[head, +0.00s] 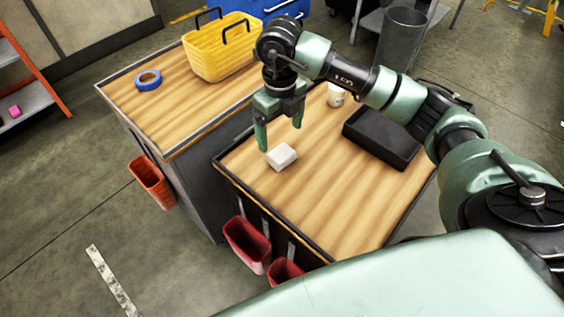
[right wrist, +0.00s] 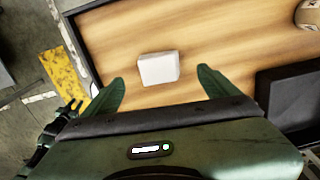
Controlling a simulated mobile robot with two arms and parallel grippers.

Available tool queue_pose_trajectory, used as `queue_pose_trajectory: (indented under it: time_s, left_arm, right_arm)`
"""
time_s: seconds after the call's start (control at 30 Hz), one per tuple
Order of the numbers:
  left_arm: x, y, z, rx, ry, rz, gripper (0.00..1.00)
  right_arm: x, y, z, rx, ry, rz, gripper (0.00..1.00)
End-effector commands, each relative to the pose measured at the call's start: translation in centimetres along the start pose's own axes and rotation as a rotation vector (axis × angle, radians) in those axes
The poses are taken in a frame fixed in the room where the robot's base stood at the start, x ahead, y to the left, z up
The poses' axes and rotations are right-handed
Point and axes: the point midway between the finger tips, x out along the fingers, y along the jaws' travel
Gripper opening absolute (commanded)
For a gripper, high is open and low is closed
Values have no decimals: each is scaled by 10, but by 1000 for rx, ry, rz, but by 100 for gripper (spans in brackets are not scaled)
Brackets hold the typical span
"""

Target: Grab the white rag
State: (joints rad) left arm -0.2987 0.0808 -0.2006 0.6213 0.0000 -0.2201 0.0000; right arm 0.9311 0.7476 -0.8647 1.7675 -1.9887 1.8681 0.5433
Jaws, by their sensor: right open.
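The white rag (head: 282,157) is a small folded block lying on the near wooden table, close to its left edge. It also shows in the right wrist view (right wrist: 158,69), between and beyond my fingertips. My right gripper (head: 281,143) is open and empty, pointing down above the rag, with its fingers apart. In the right wrist view the two green fingers (right wrist: 160,88) stand on either side of the rag without touching it. My left gripper is not in view.
A black tray (head: 382,138) and a white cup (head: 335,95) stand on the near table (head: 350,205). The farther table holds a yellow basket (head: 221,52) and blue tape (head: 148,80). Red bins (head: 247,245) hang on the table sides. The front tabletop is clear.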

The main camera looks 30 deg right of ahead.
Motion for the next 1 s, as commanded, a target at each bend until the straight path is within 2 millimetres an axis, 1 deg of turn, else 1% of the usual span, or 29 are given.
queue_pose_trajectory:
  time_s: [0.23,0.33,0.47,0.5,0.6,0.7,0.87,0.9,0.97,1.0]
  left_arm:
    - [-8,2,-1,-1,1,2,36]
    - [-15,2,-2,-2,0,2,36]
    - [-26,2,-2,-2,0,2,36]
    - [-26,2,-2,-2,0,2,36]
    - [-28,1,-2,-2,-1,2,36]
    - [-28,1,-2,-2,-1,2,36]
    - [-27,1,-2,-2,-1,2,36]
    - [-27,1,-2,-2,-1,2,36]
    - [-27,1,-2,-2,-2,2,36]
    - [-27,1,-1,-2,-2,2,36]
  right_arm:
    - [25,1,-2,-1,3,1,89]
    - [35,1,-5,0,4,2,89]
    - [55,2,-10,0,5,1,89]
    - [62,2,-9,0,5,2,89]
    - [73,2,-8,0,3,0,89]
    - [78,2,-8,0,1,0,89]
    - [78,2,-8,-1,0,0,89]
    - [78,2,-8,-1,0,0,84]
    - [78,2,-8,-1,0,0,67]
    - [78,2,-8,-1,0,0,56]
